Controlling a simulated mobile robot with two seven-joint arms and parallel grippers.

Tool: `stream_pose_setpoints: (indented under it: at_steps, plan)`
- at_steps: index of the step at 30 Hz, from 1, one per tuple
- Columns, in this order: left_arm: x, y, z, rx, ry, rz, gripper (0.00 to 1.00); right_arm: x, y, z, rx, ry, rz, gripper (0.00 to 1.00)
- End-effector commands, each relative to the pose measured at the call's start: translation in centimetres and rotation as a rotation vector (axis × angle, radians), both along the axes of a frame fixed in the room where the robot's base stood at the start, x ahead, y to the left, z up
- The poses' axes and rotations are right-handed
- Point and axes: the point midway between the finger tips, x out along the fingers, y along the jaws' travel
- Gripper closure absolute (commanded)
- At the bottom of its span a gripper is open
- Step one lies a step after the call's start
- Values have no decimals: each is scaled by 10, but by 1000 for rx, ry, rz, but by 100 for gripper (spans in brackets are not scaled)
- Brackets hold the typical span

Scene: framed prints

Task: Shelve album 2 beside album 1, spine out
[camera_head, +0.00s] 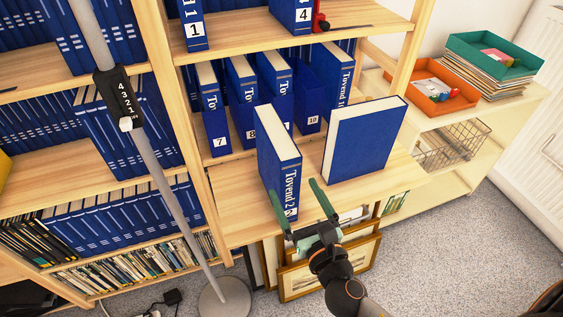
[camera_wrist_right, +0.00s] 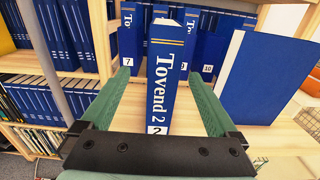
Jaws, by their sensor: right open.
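Album 2 (camera_head: 276,155), a thick blue book with "Tovend 2" on its spine, stands upright on the front wooden ledge. Its spine faces my right gripper (camera_head: 296,188), whose green fingers are open. In the right wrist view album 2 (camera_wrist_right: 163,75) shows between the fingers of the gripper (camera_wrist_right: 163,80), with the spine toward the camera. I cannot tell whether the fingers touch it. Album 1 (camera_head: 192,25) stands on the upper shelf at its left end, spine out. Album 4 (camera_head: 293,14) stands farther right there. My left gripper is not in view.
Another blue book (camera_head: 363,140) stands on the ledge (camera_head: 240,228) right of album 2. Albums including 7 (camera_head: 211,110) and 10 (camera_head: 309,97) stand behind. Bare upper shelf (camera_head: 248,30) lies between albums 1 and 4. A grey pole (camera_head: 165,185) rises at left. Framed prints (camera_head: 300,282) lean below.

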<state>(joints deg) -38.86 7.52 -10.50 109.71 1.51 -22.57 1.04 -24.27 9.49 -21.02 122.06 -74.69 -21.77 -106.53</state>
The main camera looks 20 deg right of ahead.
Motion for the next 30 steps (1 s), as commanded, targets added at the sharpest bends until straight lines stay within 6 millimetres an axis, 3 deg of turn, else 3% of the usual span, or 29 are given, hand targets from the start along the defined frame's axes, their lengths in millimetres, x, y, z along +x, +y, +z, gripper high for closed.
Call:
stream_pose_setpoints:
  at_steps: [12, 20, 30]
  plan:
    - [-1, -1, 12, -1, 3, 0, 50, 60, 1, 2, -8, -4, -1, 5]
    - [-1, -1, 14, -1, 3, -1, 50, 77, 1, 3, -6, -3, -1, 5]
    - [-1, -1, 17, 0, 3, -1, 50, 120, -2, 8, -5, -3, 0, 5]
